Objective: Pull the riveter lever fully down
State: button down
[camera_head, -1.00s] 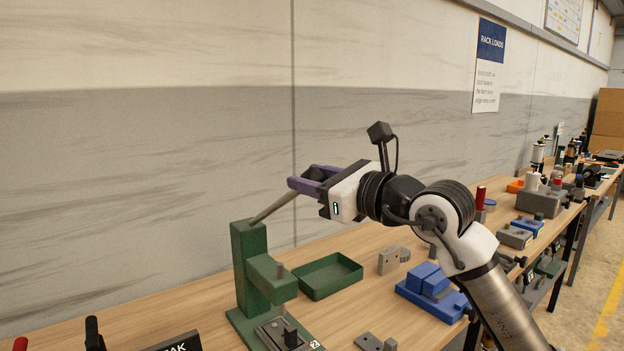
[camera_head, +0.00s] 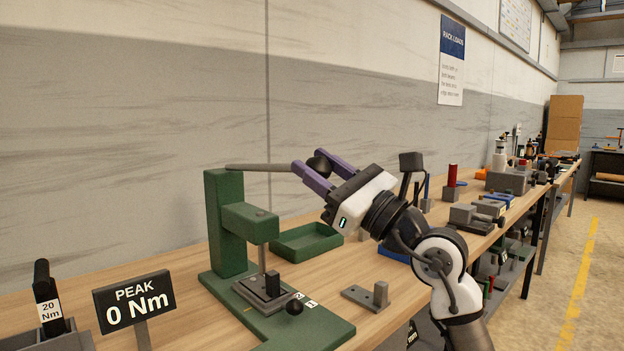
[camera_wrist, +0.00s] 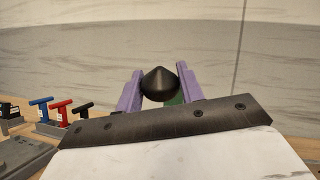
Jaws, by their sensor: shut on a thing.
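The riveter (camera_head: 224,230) is a green press standing on the bench, with a grey ram above a dark anvil block (camera_head: 264,290). Its grey lever (camera_head: 262,167) runs from the top of the column to the right, close to level. A black knob (camera_head: 319,166) sits at the lever's end. My gripper (camera_head: 322,167) is shut on this knob, with one purple finger on each side of it. In the wrist view the black knob (camera_wrist: 160,84) shows between the purple fingers, and the lever behind it is hidden.
A green tray (camera_head: 304,243) lies behind the riveter. A grey bracket (camera_head: 368,296) lies on the bench to its right. A "PEAK 0 Nm" sign (camera_head: 134,302) and a black-handled 20 Nm tool (camera_head: 46,295) stand at the left. Several fixtures line the bench farther right.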

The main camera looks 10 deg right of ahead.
notch_tip(320, 180, down, 16)
jog(key=w+a+n+t+y+b, duration=0.1)
jog(key=w+y+b, duration=0.1)
jog(key=b, duration=1.3)
jog(key=shift+a+n+y, duration=0.3)
jog(key=shift+y, duration=0.5)
jog(key=shift+f, duration=0.15)
jog(key=c, duration=0.9)
grip_release()
jog(key=shift+w+a, duration=0.1)
